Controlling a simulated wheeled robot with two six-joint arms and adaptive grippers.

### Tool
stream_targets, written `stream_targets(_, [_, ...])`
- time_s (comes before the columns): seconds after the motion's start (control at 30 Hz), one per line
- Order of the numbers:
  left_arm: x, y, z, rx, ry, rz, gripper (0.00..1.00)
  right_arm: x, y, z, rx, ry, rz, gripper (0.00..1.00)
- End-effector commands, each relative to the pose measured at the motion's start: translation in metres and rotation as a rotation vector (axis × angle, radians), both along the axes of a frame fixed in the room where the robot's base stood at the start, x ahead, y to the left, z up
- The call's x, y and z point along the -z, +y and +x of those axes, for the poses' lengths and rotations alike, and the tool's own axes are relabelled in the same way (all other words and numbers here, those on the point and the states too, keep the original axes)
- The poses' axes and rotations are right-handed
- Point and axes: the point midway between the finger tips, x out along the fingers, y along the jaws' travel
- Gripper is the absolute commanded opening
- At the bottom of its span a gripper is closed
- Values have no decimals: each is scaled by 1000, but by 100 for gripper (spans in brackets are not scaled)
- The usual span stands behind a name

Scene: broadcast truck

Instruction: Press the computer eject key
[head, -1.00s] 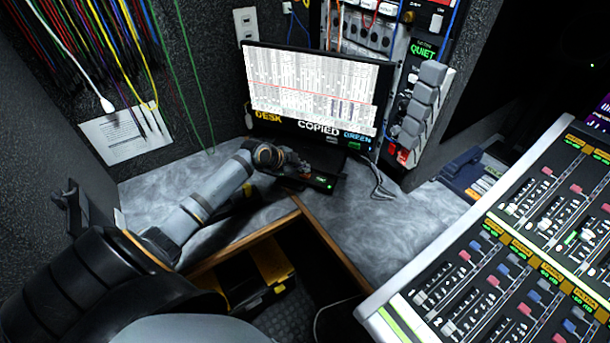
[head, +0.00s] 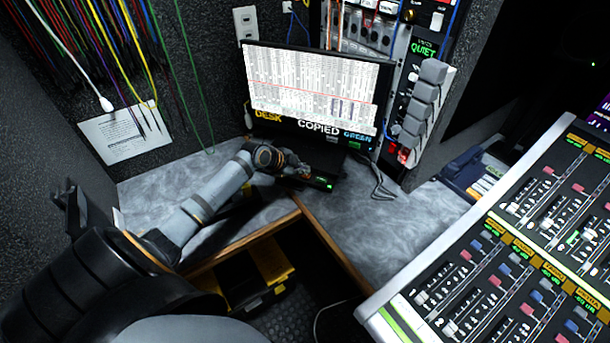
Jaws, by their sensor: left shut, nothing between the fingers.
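A small black computer box (head: 322,182) with a green light lies on the grey desk below the monitor (head: 312,92). The monitor shows a pale grid and the words DESK, COPIED and GREEN on its lower edge. My left gripper (head: 304,173) is shut and empty, with its tip at the box. I cannot tell whether it touches the box. The eject key itself is too small to make out or hidden behind the gripper. My right gripper is not in view.
A mixing console (head: 520,240) fills the right side. A rack (head: 385,40) with cables stands behind the monitor at right. The desk (head: 415,215) is clear to the right of the box. A yellow and black case (head: 265,270) sits below the desk edge.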

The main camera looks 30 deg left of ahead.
Motion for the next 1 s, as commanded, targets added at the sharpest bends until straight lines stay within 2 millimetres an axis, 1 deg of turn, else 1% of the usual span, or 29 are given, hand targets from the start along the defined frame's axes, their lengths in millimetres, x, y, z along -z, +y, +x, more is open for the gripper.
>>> stream_targets(0.77, [9,0,0,0,0,0,0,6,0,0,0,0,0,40])
stream_targets(1.0, [8,0,0,0,0,0,0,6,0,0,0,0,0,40])
